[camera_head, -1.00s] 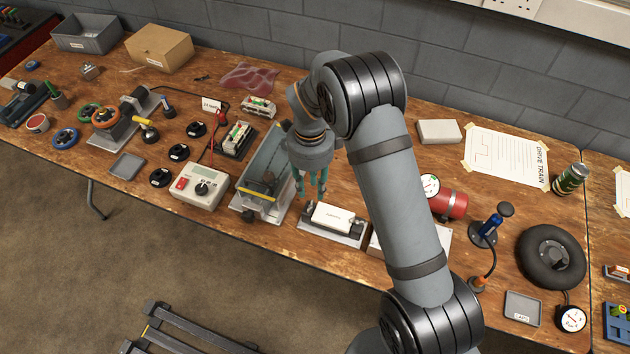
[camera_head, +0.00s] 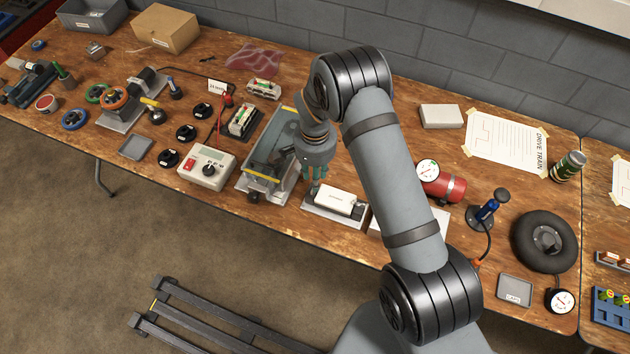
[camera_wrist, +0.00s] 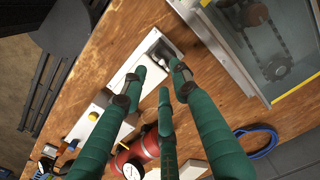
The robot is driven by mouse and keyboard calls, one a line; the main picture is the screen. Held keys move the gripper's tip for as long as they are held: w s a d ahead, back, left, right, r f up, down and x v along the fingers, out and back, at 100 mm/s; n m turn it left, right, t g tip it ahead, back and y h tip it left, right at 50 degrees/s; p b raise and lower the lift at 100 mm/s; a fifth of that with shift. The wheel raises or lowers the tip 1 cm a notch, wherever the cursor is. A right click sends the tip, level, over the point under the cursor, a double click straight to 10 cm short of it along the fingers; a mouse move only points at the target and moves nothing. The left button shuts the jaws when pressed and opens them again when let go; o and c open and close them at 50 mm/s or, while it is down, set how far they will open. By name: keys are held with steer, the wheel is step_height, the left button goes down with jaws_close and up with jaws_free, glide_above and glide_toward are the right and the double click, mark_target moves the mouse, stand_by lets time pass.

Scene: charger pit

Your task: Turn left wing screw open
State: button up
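A white box-shaped unit (camera_head: 340,201) lies on a metal base (camera_head: 318,208) near the table's front edge. At the base's left end there is a dark fitting, partly hidden by my fingers in the head view. My gripper (camera_head: 315,178) has teal fingers pointing down over that left end. In the wrist view my gripper (camera_wrist: 160,78) has its three fingertips apart with nothing between them. I cannot tell whether any finger touches the metal piece.
A clear-walled tank (camera_head: 272,150) stands close left of my gripper; its frame (camera_wrist: 225,55) is near my fingers in the wrist view. A red cylinder with a gauge (camera_head: 447,187) stands right, beyond my arm.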

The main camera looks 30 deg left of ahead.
steer(key=shift+f+p, duration=0.55)
steer(key=shift+f, duration=1.9)
steer(key=c, duration=0.3)
steer(key=c, duration=0.4)
jaws_close()
